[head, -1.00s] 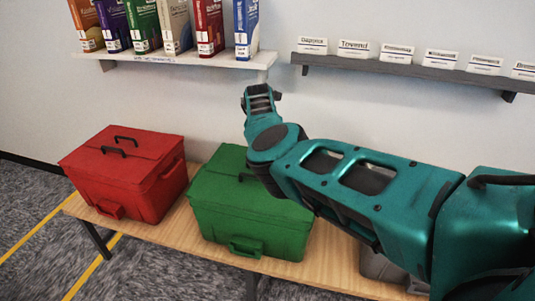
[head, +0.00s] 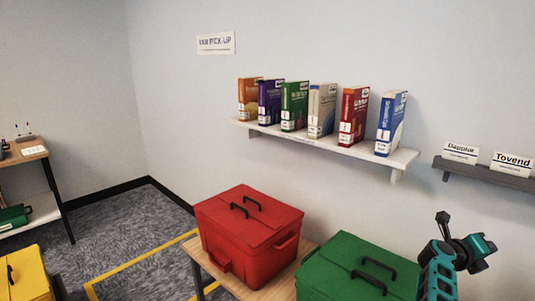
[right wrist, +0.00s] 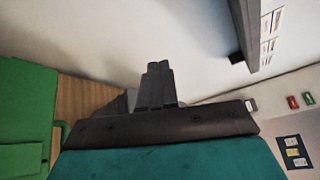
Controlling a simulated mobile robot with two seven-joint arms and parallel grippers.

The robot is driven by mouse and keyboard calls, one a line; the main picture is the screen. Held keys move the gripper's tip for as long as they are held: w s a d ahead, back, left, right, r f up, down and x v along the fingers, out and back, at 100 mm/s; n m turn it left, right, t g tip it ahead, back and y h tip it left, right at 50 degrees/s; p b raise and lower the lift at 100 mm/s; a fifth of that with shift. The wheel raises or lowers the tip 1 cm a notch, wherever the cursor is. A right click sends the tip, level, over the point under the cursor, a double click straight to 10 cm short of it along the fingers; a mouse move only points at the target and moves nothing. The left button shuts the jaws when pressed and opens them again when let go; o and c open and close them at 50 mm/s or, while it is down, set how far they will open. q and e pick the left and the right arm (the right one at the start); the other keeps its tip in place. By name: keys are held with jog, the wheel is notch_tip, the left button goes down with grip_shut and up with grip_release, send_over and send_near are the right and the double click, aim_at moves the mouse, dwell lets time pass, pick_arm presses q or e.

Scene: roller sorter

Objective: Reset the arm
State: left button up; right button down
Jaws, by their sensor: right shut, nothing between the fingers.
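My right arm, teal and black, stands at the lower right of the head view, beside the green box's right edge. My right gripper (head: 443,218) is small and partly turned away there. In the right wrist view its dark fingers (right wrist: 158,70) are together, with nothing held between them. They point toward the wall and touch nothing that I can make out. My left gripper shows in neither view.
A red box (head: 240,225) and a green box (head: 340,270) stand on a wooden bench (head: 228,283). A white shelf (head: 375,152) holds several colored binders. A grey shelf (head: 490,172) with name signs is at right. A yellow box (head: 32,275) is at lower left.

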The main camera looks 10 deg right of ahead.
jog(key=s+a+f+n+t+y+p, duration=0.1)
jog(key=a+n+t+y, duration=0.5)
jog(key=a+n, duration=0.6)
jog(key=s+a+f+n+t+y+p, duration=0.15)
jog(key=a+n+t+y, duration=0.45)
jog(key=n, duration=1)
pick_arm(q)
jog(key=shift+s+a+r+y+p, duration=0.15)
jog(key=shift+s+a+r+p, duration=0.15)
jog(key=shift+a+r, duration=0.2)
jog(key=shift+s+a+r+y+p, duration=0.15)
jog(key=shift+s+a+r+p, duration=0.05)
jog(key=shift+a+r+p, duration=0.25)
pick_arm(e)
jog(key=s+a+f+n+g+y, duration=0.2)
jog(key=s+a+f+n, duration=0.3)
jog(key=s+a, duration=0.4)
jog(key=s+a+f+n+g+y, duration=0.2)
jog(key=s+a+f+n, duration=0.4)
jog(key=a, duration=0.8)
jog(key=s+n+y, duration=0.1)
jog(key=s+n, duration=0.1)
jog(key=s, duration=0.2)
jog(key=shift+a+f+n, duration=0.15)
jog(key=shift+f+n, duration=0.15)
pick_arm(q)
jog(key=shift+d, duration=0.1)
pick_arm(e)
jog(key=shift+s, duration=0.1)
